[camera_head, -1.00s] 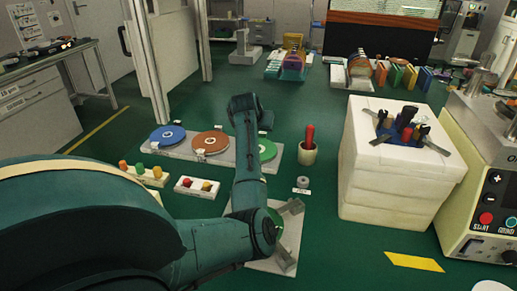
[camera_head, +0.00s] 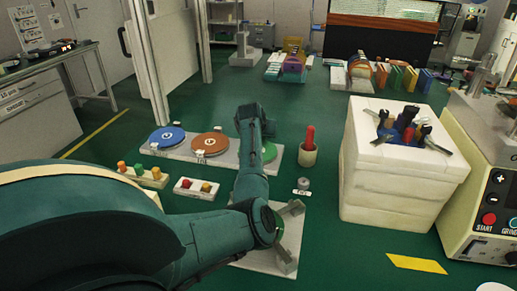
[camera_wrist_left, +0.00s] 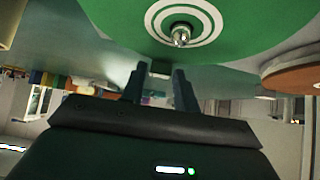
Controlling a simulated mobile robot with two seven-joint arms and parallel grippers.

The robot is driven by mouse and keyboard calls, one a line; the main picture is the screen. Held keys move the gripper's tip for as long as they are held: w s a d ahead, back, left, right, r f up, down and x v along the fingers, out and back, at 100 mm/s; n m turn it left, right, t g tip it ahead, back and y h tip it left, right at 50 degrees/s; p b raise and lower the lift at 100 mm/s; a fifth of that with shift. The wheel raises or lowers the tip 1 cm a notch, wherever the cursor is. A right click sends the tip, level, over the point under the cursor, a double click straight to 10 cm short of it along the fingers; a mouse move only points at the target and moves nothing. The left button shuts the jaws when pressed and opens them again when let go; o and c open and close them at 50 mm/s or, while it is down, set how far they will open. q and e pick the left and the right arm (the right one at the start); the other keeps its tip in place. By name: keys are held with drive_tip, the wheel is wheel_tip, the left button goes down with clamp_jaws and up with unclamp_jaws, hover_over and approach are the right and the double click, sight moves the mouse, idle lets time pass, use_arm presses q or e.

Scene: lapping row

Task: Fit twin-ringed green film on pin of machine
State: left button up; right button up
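A green disc (camera_head: 270,152) lies at the right end of a row of discs on a pale board, partly hidden by my left arm. In the left wrist view the green disc (camera_wrist_left: 235,40) appears upside down, with two white rings around a shiny metal pin or knob at its centre. My left gripper (camera_wrist_left: 158,75) has its two fingers apart near the disc's edge. A small grey tab (camera_wrist_left: 160,70) shows between the fingertips; I cannot tell whether they touch it. My right gripper is out of view.
Blue (camera_head: 167,137) and orange (camera_head: 209,145) discs share the board. A cup with a red handle (camera_head: 309,150), a white box with tools on top (camera_head: 400,185) and a control-panel machine (camera_head: 490,190) stand to the right. Small button blocks (camera_head: 196,187) lie in front.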

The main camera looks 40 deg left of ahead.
use_arm(q)
drive_tip(key=c, duration=0.6)
drive_tip(key=shift+r, duration=0.1)
